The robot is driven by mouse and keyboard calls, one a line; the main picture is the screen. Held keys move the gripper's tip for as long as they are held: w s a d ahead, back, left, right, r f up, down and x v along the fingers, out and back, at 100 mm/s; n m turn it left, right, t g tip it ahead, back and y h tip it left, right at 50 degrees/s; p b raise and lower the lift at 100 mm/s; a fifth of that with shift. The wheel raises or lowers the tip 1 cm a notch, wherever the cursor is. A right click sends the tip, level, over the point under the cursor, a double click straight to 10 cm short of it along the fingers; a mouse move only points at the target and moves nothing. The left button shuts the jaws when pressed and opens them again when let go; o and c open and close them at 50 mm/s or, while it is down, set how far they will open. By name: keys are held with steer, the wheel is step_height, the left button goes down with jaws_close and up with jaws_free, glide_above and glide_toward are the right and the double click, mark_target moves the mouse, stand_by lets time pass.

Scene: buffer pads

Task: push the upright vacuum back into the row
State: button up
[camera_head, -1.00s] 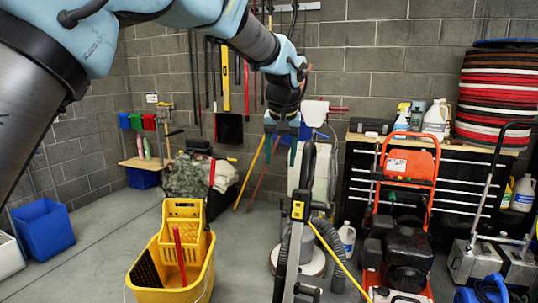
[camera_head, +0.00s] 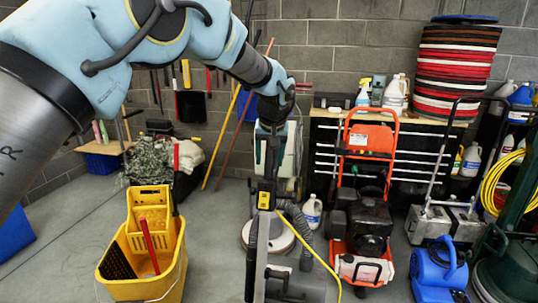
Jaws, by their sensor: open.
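The upright vacuum (camera_head: 264,225), grey and black with a yellow label on its stem, stands on the floor at the lower middle of the head view. Its base runs toward the bottom edge. My gripper (camera_head: 271,150) is open and points down at the top of the vacuum's handle. The handle top and the dark fingers overlap in the picture, so I cannot tell whether they touch. A floor machine with a pale tank (camera_head: 292,155) and round base stands behind the vacuum. An orange-framed machine (camera_head: 372,140) stands to its right.
A yellow mop bucket (camera_head: 170,275) stands to the left, with bare floor (camera_head: 215,240) between it and the vacuum. A black drawer cabinet (camera_head: 325,150) backs the machines. A white jug (camera_head: 312,212), a blue blower (camera_head: 438,270) and a grey machine (camera_head: 440,222) stand to the right.

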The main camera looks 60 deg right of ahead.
steer(key=shift+w+d+f, duration=0.15)
steer(key=shift+f, duration=0.4)
jaws_close()
stand_by(1.1)
